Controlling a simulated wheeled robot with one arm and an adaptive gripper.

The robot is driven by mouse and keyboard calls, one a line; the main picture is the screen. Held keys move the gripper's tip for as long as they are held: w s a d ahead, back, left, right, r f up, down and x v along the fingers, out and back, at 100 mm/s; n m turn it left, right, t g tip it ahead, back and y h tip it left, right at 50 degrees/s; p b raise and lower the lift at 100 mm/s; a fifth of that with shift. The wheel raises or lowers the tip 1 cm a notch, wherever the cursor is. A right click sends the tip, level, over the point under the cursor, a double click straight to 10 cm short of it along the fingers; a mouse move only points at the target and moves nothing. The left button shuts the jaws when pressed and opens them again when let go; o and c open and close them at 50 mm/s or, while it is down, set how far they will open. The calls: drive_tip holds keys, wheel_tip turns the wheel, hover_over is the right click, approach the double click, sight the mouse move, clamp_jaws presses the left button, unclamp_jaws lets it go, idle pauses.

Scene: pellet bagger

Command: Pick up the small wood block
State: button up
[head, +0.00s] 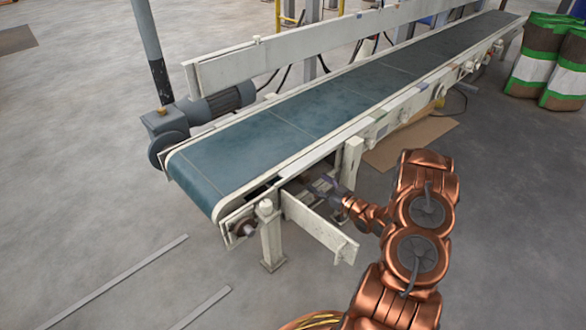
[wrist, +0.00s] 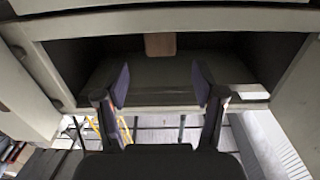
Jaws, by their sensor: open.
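The small wood block (wrist: 160,44) shows as a brown rectangle at the top middle of the wrist view, inside a dark, pale-framed recess. My gripper (wrist: 160,88) is open, with its two dark fingers apart and nothing between them. The block lies beyond the fingertips, roughly centred between them and apart from both. In the head view my gripper (head: 322,186) is partly hidden at the near side of the conveyor, low by its frame. I cannot make out the block in the head view.
The conveyor (head: 270,130) with a blue-green belt runs to the upper right. A pale plate (head: 318,228) and a support leg (head: 271,236) stand close to my arm. Cardboard (head: 410,142) lies on the floor behind it. Sacks (head: 548,62) stand at the upper right.

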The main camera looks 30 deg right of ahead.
sight(307, 175)
drive_tip(key=shift+w+a, duration=0.1)
drive_tip(key=shift+w, duration=0.6)
drive_tip(key=shift+b+x, duration=1.45)
drive_tip(key=shift+x, duration=1.3)
drive_tip(key=shift+w+a+r, duration=0.15)
drive_tip(key=shift+w+a, duration=0.15)
drive_tip(key=shift+w, duration=0.3)
drive_tip(key=shift+c, duration=0.4)
drive_tip(key=c, duration=1.2)
